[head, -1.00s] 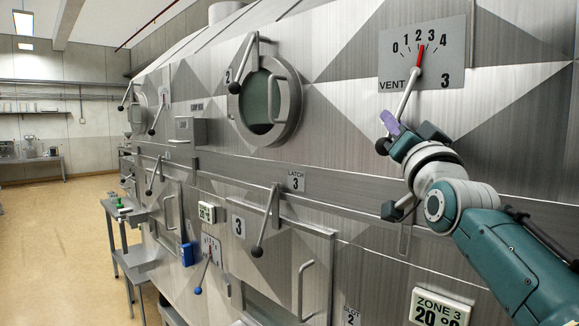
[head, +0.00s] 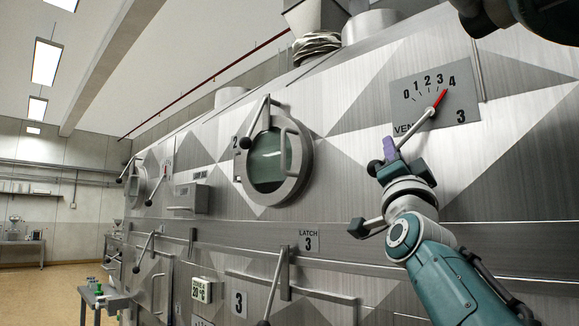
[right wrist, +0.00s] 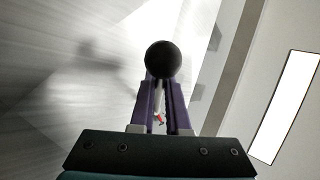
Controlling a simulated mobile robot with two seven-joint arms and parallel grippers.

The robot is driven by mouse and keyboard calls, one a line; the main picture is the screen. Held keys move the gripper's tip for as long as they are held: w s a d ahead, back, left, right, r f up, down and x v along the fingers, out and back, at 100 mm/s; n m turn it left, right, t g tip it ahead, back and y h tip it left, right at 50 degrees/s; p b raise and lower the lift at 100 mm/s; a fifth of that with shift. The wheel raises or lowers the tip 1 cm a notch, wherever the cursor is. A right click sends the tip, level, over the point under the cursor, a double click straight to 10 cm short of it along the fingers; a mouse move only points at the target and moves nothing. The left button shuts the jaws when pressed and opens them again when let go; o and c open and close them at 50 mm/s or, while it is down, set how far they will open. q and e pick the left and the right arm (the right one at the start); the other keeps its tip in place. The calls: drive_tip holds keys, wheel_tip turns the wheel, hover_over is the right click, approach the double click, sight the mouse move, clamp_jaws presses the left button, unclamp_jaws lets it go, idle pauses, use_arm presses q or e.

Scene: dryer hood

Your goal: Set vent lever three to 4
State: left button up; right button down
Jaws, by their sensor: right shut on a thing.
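The vent 3 plate (head: 410,112) is on the panel at the upper right of the head view, with a scale from 0 to 4. Its lever has a red pointer (head: 440,98) directed at or very near the 4. The pale lever rod (head: 413,131) slants down left from the pointer to my right gripper (head: 389,152). The gripper's purple fingers are shut on the lever near its black ball knob (right wrist: 161,58), which shows in the right wrist view just beyond the fingertips. My left gripper is not in view.
A round porthole door (head: 268,160) with a handle and a ball-ended lever is left of the plate. The latch 3 lever (head: 284,272) is below. A dark and teal part of my own body fills the top right corner. Open floor lies at far left.

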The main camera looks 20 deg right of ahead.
drive_tip(key=shift+w, duration=0.1)
drive_tip(key=c, duration=0.9)
unclamp_jaws()
drive_tip(key=b+v, duration=0.5)
drive_tip(key=v, duration=0.5)
drive_tip(key=shift+r, duration=0.1)
